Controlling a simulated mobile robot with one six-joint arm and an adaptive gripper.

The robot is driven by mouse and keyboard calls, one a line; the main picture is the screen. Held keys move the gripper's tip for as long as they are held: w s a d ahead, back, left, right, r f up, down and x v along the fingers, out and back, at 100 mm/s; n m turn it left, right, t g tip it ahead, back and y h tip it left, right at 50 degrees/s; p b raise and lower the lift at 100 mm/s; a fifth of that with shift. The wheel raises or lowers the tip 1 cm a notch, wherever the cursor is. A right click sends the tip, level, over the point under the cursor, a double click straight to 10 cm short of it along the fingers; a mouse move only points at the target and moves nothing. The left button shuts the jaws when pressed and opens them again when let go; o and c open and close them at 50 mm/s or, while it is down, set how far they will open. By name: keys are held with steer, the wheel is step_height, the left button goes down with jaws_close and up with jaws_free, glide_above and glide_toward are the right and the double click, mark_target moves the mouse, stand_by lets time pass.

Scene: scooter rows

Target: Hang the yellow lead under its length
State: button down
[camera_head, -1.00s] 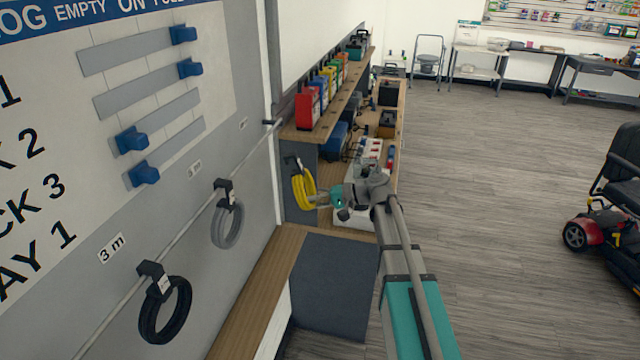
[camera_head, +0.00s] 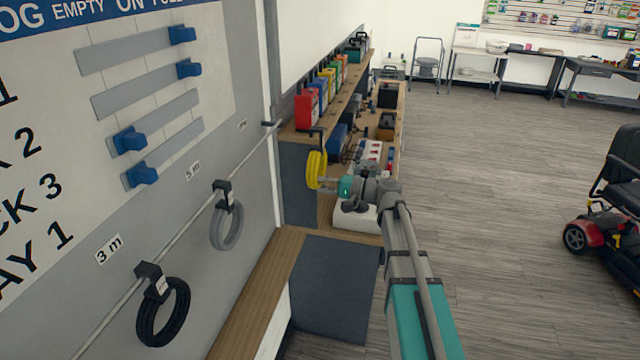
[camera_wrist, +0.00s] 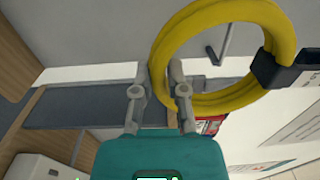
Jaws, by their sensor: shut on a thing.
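The yellow lead (camera_head: 314,168) is a coil held in the air in front of the end of the shelving in the head view. In the wrist view the yellow lead (camera_wrist: 225,10) is a thick ring with a black clip and white tag (camera_wrist: 275,70) at its right side. My gripper (camera_head: 331,184) is shut on the left edge of the ring, also in the wrist view (camera_wrist: 163,80). A rail (camera_head: 190,225) runs along the left wall. A black coil (camera_head: 163,312) hangs by the 3 m label (camera_head: 109,249), a grey coil (camera_head: 227,226) by the 5 m label (camera_head: 193,171). A third label (camera_head: 243,124) is unreadable.
A wooden shelf (camera_head: 300,133) with coloured boxes stands just beyond the lead. A wooden ledge (camera_head: 250,290) and a dark grey panel (camera_head: 335,285) lie below. A red scooter (camera_head: 600,235) stands far right. The floor between is clear.

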steer(key=shift+a, duration=0.2)
steer(key=f+b+x, duration=0.2)
steer(key=x, duration=1.1)
steer(key=shift+a+f, duration=0.2)
steer(key=shift+a, duration=0.05)
stand_by(1.4)
steer(key=shift+w, duration=0.15)
steer(key=c, duration=0.6)
jaws_free()
